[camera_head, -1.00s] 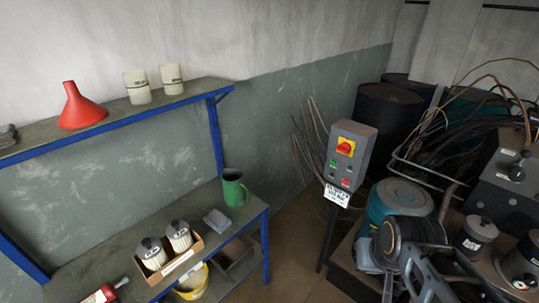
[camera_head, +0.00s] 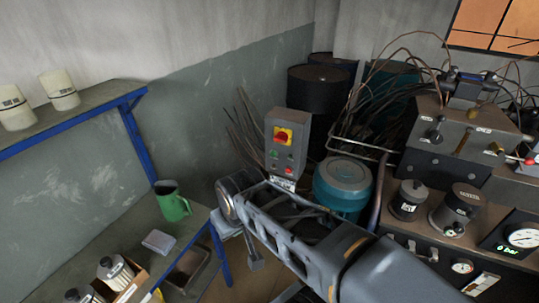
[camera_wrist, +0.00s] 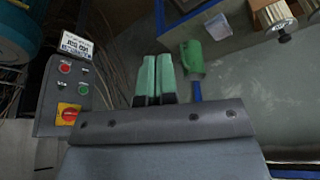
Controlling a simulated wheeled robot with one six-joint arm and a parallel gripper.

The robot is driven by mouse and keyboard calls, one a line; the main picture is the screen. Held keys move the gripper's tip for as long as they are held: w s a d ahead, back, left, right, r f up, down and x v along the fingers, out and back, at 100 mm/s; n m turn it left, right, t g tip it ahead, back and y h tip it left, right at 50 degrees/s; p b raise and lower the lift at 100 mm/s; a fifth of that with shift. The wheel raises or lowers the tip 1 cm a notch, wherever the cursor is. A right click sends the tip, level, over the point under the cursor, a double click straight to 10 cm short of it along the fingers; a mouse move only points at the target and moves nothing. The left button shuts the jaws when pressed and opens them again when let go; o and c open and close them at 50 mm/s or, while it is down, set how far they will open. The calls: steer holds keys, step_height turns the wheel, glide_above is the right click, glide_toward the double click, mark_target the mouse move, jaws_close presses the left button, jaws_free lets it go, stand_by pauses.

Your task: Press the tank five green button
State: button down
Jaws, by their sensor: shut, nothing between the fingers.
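A grey control box (camera_head: 287,128) stands on a post by the wall in the head view, left of the dark drums. It carries a red-and-yellow rotary switch (camera_head: 283,136), with small green and red buttons below. In the wrist view the box (camera_wrist: 48,110) appears inverted at the left, with a red button (camera_wrist: 65,68), green button (camera_wrist: 84,88) and a white label plate (camera_wrist: 75,44). The label text is too small to read. My gripper (camera_wrist: 155,58) is shut and empty, its green fingertips together, apart from the box and to its right in the wrist view.
A workbench at the left holds a green jug (camera_head: 173,203), which also shows beyond my fingers in the wrist view (camera_wrist: 192,58). A teal tank (camera_head: 343,184) stands right of the box. Loose cables and a machine (camera_head: 460,140) fill the right.

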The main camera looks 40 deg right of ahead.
mark_target(273, 154)
steer(key=w+d+f+n+t+h+b, duration=0.2)
steer(key=w+d+f+t, duration=0.3)
steer(key=w+d, duration=0.5)
steer(key=w+d+f+n+t+h+b, duration=0.2)
steer(key=w+d+f+n+t+b, duration=0.2)
steer(key=w+d, duration=0.7)
step_height(273, 154, down, 2)
steer(key=w+t, duration=0.1)
steer(key=t, duration=0.2)
steer(key=shift+d+n+t+h, duration=0.15)
steer(key=shift+n+t+h, duration=0.15)
steer(key=shift+t+h, duration=0.1)
steer(key=shift+w, duration=0.15)
steer(key=shift+w+d, duration=0.7)
steer(key=shift+d, duration=0.6)
steer(key=shift+w+d, duration=0.65)
steer(key=shift+d, duration=0.6)
steer(key=shift+w+d, duration=0.7)
steer(key=shift+d, duration=0.6)
